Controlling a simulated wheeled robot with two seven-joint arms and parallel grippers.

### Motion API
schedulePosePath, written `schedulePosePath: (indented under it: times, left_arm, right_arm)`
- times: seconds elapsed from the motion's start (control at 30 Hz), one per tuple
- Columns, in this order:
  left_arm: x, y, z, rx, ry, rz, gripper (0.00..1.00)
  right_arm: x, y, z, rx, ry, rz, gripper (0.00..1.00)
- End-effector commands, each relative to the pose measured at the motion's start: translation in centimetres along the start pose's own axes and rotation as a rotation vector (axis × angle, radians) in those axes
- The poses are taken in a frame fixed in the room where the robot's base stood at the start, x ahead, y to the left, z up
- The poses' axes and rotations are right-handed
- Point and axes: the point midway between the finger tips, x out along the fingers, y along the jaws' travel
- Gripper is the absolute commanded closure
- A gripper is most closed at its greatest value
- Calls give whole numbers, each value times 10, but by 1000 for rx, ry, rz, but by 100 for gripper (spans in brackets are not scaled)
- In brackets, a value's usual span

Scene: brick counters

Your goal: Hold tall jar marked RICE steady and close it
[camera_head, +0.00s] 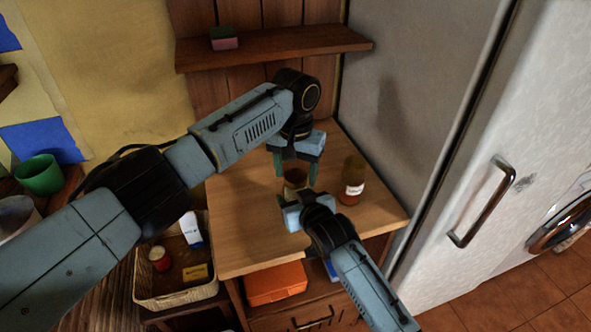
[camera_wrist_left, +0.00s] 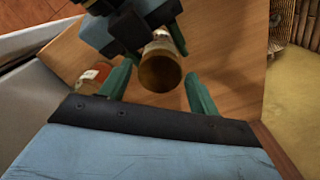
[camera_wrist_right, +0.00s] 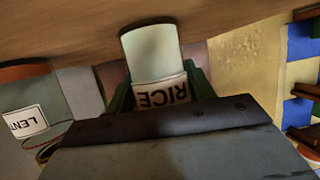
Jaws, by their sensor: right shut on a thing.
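The tall RICE jar (camera_wrist_right: 155,65) stands on the wooden counter; its white label reads upside down in the right wrist view. My right gripper (camera_head: 294,200) is shut around the jar's side. The jar's round brownish top (camera_wrist_left: 160,72) shows in the left wrist view and in the head view (camera_head: 295,177). I cannot tell whether this top is a lid or an open mouth. My left gripper (camera_head: 296,172) points down over the jar. Its green fingers (camera_wrist_left: 160,88) are apart, one on each side of the top, with gaps visible.
A brown jar (camera_head: 352,181), labelled LENT in the right wrist view (camera_wrist_right: 25,118), stands close on the right. A fridge (camera_head: 425,110) borders the counter (camera_head: 240,235). A basket (camera_head: 180,302) of goods and an orange box (camera_head: 275,283) sit lower in front. The counter's front left is clear.

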Motion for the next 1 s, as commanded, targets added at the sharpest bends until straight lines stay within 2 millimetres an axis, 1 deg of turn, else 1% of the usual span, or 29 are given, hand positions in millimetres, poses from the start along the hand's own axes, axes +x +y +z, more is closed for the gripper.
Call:
schedulePosePath:
  times: [0.33, 0.6, 0.67, 0.77, 0.97, 1.0]
  left_arm:
    - [-2, 0, 0, -1, 1, 0, 32]
    - [-36, 0, 0, -2, 1, 1, 32]
    - [-41, 0, 0, -2, 0, 1, 32]
    - [-45, 0, 0, -2, 0, 0, 32]
    - [-45, 0, 0, -1, 0, 0, 32]
    - [-45, 0, 0, -2, 0, 0, 36]
  right_arm:
    - [0, 0, 0, 0, 0, 0, 100]
    - [0, 0, 0, 0, 0, 0, 100]
    - [0, 0, 0, 0, 0, 0, 100]
    - [0, 0, 0, 0, 0, 0, 100]
    - [0, 0, 0, 0, 0, 0, 100]
    - [0, 0, 0, 0, 0, 0, 100]
